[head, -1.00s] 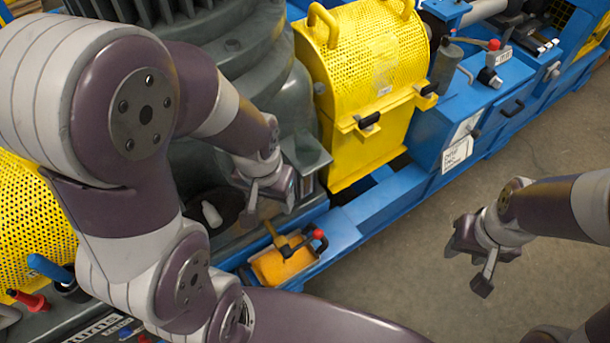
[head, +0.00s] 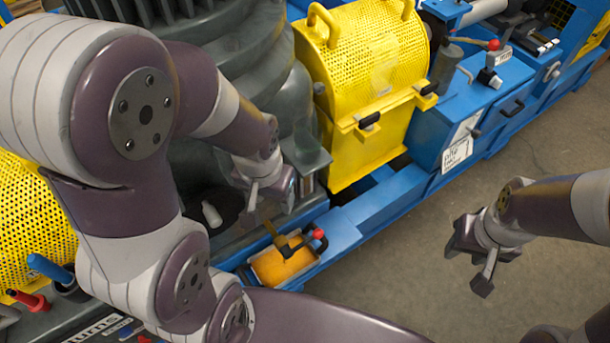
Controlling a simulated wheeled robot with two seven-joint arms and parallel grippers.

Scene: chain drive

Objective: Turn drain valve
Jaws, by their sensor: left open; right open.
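The drain valve (head: 288,250) sits low at the machine's foot. It has a dark lever with a red knob (head: 318,234) and a brass-coloured pipe rising to the left. Below it is a small tray (head: 262,279) with orange contents. My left gripper (head: 268,200) is open and empty, pointing down, above and slightly left of the valve and apart from it. My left arm covers much of the left side. My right gripper (head: 468,265) is open and empty over the bare floor, well to the right of the valve.
A yellow perforated guard (head: 365,70) stands behind the valve, on a blue frame (head: 385,210). The dark ribbed housing (head: 235,60) is behind my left arm. A blue cabinet (head: 465,110) is at the upper right. The concrete floor (head: 400,270) at right is clear.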

